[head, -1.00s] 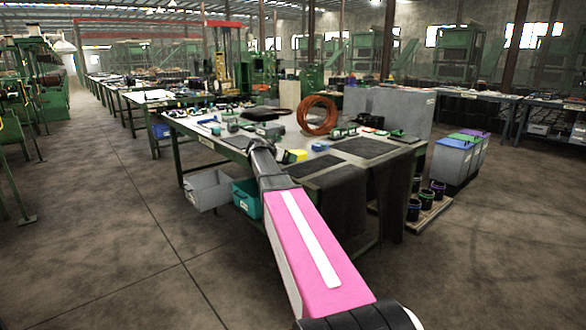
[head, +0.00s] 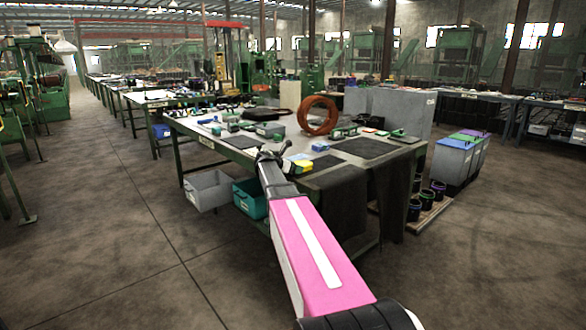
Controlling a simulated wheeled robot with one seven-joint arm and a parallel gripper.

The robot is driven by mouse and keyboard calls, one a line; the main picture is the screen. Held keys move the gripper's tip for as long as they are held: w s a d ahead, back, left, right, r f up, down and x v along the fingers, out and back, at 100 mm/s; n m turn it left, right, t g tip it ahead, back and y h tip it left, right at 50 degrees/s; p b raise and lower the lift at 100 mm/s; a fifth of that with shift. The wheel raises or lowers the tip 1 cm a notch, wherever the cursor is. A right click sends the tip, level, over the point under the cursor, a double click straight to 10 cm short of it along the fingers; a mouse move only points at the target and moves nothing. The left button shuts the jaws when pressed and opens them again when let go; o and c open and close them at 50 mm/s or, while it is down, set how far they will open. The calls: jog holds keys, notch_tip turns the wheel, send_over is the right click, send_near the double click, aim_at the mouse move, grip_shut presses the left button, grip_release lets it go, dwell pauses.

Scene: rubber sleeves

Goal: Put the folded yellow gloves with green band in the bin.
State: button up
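My gripper (head: 272,152) is over the near left part of the workbench (head: 228,154), at the end of my pink and white arm. Its two dark fingers look spread apart, with nothing visible between them. A small yellow item (head: 304,166) lies just right of the gripper, near the bench's front edge, with some blue beside it. It may be the folded gloves, but it is too small to make out a green band. A grey open bin (head: 209,190) and a teal bin (head: 248,198) are below the bench's left side. Their insides are mostly hidden.
Tall grey bins with coloured lids (head: 458,148) stand at the right, near black pots (head: 414,210). The floor at the left is clear.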

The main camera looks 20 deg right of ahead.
jog(key=shift+f, duration=0.25)
